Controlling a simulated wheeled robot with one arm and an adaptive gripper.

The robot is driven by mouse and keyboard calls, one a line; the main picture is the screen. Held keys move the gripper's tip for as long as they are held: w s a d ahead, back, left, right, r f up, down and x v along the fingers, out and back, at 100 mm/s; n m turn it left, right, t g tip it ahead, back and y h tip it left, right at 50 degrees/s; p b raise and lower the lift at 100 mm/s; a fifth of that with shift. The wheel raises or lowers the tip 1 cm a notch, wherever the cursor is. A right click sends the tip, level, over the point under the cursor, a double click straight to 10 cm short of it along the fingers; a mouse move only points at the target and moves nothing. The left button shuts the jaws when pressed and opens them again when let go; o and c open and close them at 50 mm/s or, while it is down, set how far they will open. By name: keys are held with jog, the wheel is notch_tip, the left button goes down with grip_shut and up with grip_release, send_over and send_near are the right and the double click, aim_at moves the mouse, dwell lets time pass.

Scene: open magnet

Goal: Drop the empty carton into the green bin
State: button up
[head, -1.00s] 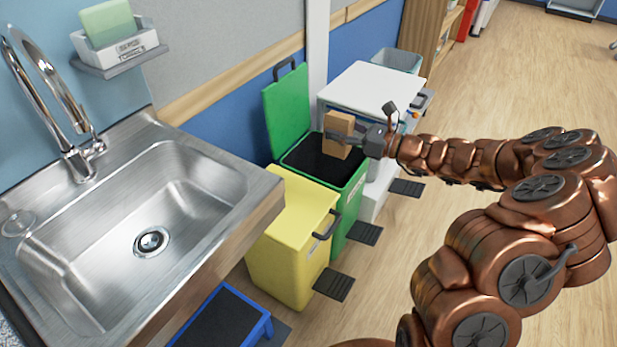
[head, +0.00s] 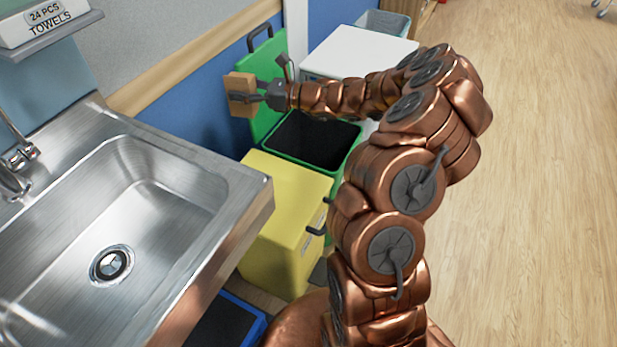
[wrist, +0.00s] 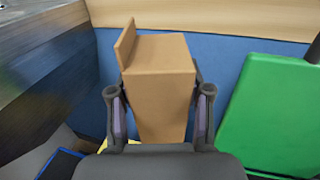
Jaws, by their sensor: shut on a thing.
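A brown cardboard carton (head: 240,82) is held in my gripper (head: 262,97), up in the air at the left of the green bin. In the wrist view the carton (wrist: 160,85) stands between the two fingers of my gripper (wrist: 159,105), with one flap standing up at its top. The green bin (head: 358,158) has its lid raised against the wall, and its dark opening shows. The carton appears in front of the left part of the raised lid, not over the opening. In the wrist view the green lid (wrist: 270,115) is at the right.
A yellow bin (head: 283,220) with a shut lid stands just in front of the green bin. A steel sink (head: 215,165) is at the left. A white-topped bin (head: 360,52) stands behind. Open wooden floor lies at the right.

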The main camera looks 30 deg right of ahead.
jog(key=w+d+f+m+t+h+b, duration=0.2)
jog(key=d+f+m+h+b, duration=0.15)
jog(key=d+f+b, duration=0.75)
jog(key=w+d+f+m+t+h+b, duration=0.25)
jog(key=d+f+h+b, duration=0.35)
jog(key=d+b, duration=0.85)
notch_tip(320, 180, down, 7)
jog(key=d+y+b, duration=0.1)
jog(key=b, duration=0.4)
jog(key=shift+s, duration=0.4)
jog(key=o, duration=1)
jog(key=shift+s, duration=0.1)
jog(key=v, duration=1.1)
jog(key=shift+s+d+f, duration=0.1)
jog(key=shift+s+d, duration=0.05)
jog(key=shift+s, duration=0.25)
